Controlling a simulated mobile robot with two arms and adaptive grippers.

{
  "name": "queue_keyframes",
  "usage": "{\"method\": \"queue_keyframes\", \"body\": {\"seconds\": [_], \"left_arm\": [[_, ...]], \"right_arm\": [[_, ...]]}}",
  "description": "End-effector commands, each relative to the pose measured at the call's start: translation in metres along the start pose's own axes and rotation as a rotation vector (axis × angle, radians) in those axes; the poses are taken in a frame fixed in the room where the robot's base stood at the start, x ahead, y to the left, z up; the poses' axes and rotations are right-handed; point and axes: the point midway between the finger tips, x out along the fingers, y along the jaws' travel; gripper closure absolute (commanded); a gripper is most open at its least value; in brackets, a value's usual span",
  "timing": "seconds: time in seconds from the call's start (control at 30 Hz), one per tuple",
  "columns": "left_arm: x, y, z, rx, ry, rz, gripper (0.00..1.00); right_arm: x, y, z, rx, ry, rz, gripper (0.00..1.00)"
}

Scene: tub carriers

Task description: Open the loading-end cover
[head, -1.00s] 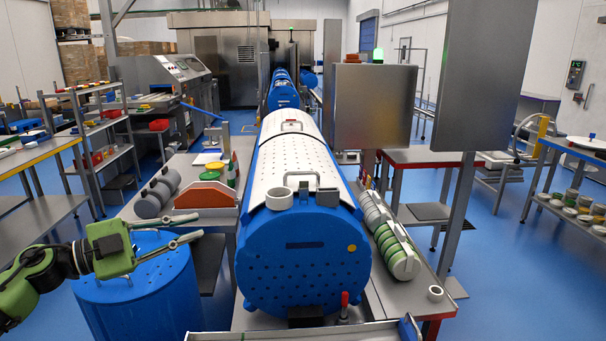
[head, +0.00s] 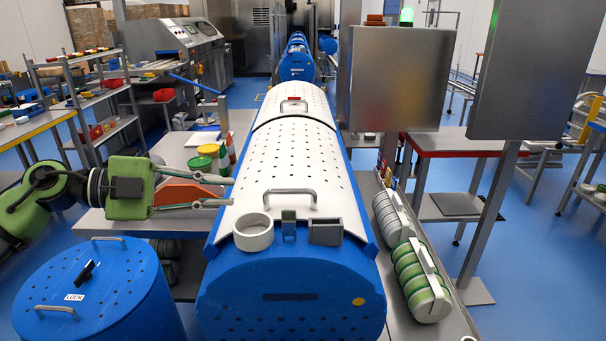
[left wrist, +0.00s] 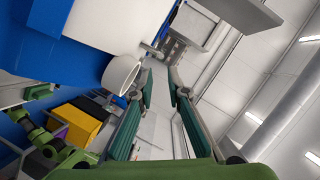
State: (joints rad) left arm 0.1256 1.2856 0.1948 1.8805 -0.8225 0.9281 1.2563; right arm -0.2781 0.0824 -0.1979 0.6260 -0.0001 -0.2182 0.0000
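The near white perforated cover (head: 286,160) lies shut on top of the long blue tub carrier (head: 290,290). A grey bar handle (head: 290,193) stands near its front edge. A white ring (head: 253,232), a small grey latch-like piece (head: 289,224) and a grey block (head: 325,232) sit at the front end. My left gripper (head: 232,192) is open and empty at the cover's left side, fingers pointing right toward the handle; contact with the cover cannot be told. The left wrist view shows its parted fingers (left wrist: 160,78) and the white ring (left wrist: 119,76). My right gripper is out of view.
A blue drum (head: 98,300) with handles and a lock knob stands at the lower left. Green-and-grey cylinders (head: 421,282) lie on the right-hand bench. An orange piece (head: 190,190) and stacked discs (head: 207,152) are behind my left gripper. Grey panels (head: 394,78) stand at the right.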

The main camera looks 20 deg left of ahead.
Motion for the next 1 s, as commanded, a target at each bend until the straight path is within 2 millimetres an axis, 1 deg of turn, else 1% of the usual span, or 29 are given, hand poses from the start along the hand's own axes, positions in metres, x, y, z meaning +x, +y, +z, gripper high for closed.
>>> {"method": "queue_keyframes", "body": {"seconds": [0.07, 0.13, 0.17, 0.33, 0.4, 0.47, 0.57, 0.7, 0.8, 0.87, 1.0], "left_arm": [[0.001, -0.001, -0.001, 0.0, 0.001, -0.001, 0.85], [0.003, -0.002, -0.001, 0.0, 0.001, -0.002, 0.85], [0.004, -0.002, -0.001, -0.001, 0.001, -0.002, 0.85], [0.02, -0.004, -0.002, -0.001, 0.003, -0.004, 0.85], [0.029, -0.005, -0.004, 0.003, 0.004, -0.003, 0.85], [0.039, -0.005, -0.003, -0.001, 0.004, -0.005, 0.85], [0.057, -0.006, -0.005, 0.001, 0.006, -0.004, 0.85], [0.088, -0.006, -0.005, 0.002, 0.007, -0.003, 0.85], [0.106, -0.005, -0.003, -0.001, 0.005, -0.004, 0.85], [0.116, -0.004, -0.003, -0.001, 0.004, -0.003, 0.85], [0.131, -0.002, -0.001, -0.001, 0.003, -0.002, 0.85]], "right_arm": [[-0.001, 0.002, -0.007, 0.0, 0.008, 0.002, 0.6], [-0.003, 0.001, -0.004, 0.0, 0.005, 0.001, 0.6], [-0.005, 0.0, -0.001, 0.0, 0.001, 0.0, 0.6], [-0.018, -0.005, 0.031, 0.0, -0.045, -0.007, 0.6], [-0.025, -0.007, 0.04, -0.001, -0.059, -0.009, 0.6], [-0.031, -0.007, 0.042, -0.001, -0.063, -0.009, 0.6], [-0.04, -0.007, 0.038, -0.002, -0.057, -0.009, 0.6], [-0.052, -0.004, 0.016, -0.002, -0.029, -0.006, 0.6], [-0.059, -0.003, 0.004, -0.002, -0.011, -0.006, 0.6], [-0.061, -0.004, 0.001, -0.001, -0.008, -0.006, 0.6], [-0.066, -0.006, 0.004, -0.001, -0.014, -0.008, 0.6]]}}
